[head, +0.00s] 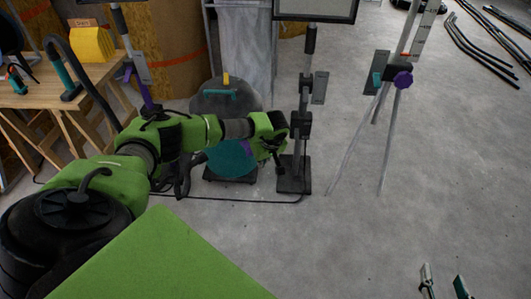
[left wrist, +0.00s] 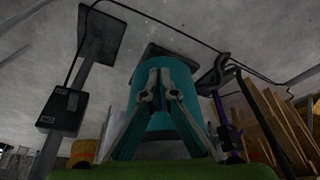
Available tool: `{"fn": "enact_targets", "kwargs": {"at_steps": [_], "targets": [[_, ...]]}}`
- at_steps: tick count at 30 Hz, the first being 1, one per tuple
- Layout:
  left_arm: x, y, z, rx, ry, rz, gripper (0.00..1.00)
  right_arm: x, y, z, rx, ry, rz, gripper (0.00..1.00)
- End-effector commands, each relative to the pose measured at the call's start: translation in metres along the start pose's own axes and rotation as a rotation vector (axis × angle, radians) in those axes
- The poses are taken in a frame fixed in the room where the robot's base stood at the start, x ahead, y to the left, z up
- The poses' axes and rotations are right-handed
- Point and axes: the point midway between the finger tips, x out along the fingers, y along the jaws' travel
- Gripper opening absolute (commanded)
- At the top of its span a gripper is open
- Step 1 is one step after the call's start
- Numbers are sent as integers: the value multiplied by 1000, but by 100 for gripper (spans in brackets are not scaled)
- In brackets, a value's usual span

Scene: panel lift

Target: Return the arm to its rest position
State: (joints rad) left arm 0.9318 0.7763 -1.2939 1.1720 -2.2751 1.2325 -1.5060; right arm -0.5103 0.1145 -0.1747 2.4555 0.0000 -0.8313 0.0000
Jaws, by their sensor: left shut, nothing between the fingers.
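My left arm (head: 185,132) is green and reaches in from the left across the head view. Its gripper (head: 272,150) is shut and empty, near a dark post with a base plate. In the left wrist view the two teal fingers of this gripper (left wrist: 162,82) meet at their tips, in front of a teal cylinder (left wrist: 147,125). Two separated fingertips of my right gripper (head: 444,284) show at the bottom right of the head view. They are apart with nothing visible between them; the rest of that arm is out of view.
The dark post (head: 304,125) stands on its base plate (head: 293,174). A tripod (head: 384,120) with a purple knob stands to the right. A wooden workbench (head: 65,92) with a yellow box (head: 92,42) is at the left. Black cable lies on the floor. Grey floor at the right is mostly clear.

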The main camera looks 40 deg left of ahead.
Motion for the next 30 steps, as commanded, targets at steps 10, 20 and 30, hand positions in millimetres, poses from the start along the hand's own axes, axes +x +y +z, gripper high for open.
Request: {"fn": "enact_targets", "kwargs": {"at_steps": [10, 20, 30], "targets": [[0, 0, 2, -1, 0, 0, 0, -1, 1, 5, 1, -19, 2, 40], [0, 0, 2, -1, 0, 0, 0, -1, 0, 4, 1, -18, 1, 40], [-12, 46, 133, -108, -306, 166, 0, -1, 1, 4, 1, -16, 1, 40]]}}
